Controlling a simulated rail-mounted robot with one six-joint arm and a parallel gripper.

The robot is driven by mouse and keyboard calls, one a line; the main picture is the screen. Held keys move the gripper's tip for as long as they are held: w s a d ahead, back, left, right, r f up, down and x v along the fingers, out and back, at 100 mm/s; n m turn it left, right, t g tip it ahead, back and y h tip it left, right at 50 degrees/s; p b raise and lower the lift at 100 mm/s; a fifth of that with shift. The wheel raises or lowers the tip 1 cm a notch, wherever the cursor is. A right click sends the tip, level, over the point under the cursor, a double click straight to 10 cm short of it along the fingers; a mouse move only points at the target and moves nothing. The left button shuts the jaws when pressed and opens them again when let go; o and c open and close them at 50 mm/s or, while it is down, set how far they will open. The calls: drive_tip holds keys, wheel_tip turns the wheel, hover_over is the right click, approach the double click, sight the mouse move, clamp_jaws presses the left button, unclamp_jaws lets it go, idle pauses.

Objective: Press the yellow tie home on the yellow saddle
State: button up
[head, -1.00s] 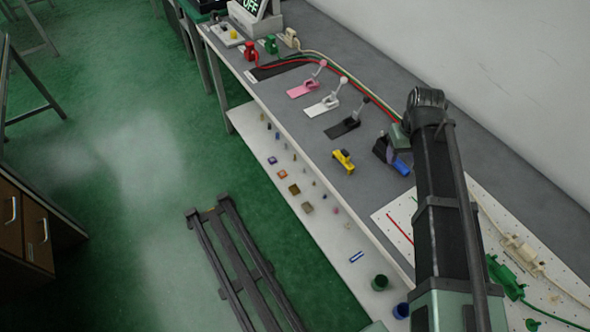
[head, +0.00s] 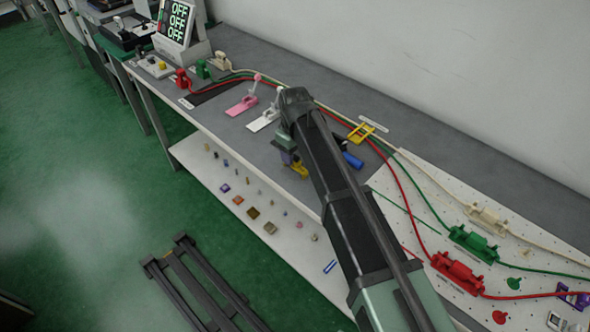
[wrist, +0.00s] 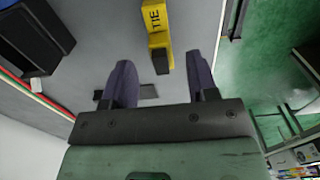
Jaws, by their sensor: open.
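A yellow block marked TIE (wrist: 155,20), with a black end, stands on the grey bench in the wrist view. It also shows, partly hidden by my arm, near the bench's front edge in the head view (head: 299,170). My gripper (wrist: 158,62) is open and empty. Its two purple fingers are spread, with the black end lying between their tips in the picture; I cannot tell the height gap. A yellow frame (head: 361,131), which looks like the saddle, sits at the cables farther back on the bench, right of my arm.
Red, green and cream cables run along the bench to a red connector (head: 458,272), a green one (head: 473,243) and a cream one (head: 487,219) on a white pegboard. Pink (head: 242,106) and white (head: 263,121) levers stand left of my arm. A blue cylinder (head: 352,160) lies right of it.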

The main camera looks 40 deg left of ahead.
sight(295, 159)
wheel_tip(295, 159, down, 5)
drive_tip(key=b, duration=0.4)
drive_tip(key=shift+s+f, duration=0.1)
drive_tip(key=shift+f, duration=0.05)
drive_tip(key=shift+r, duration=0.25)
drive_tip(key=shift+c, duration=0.3)
clamp_jaws()
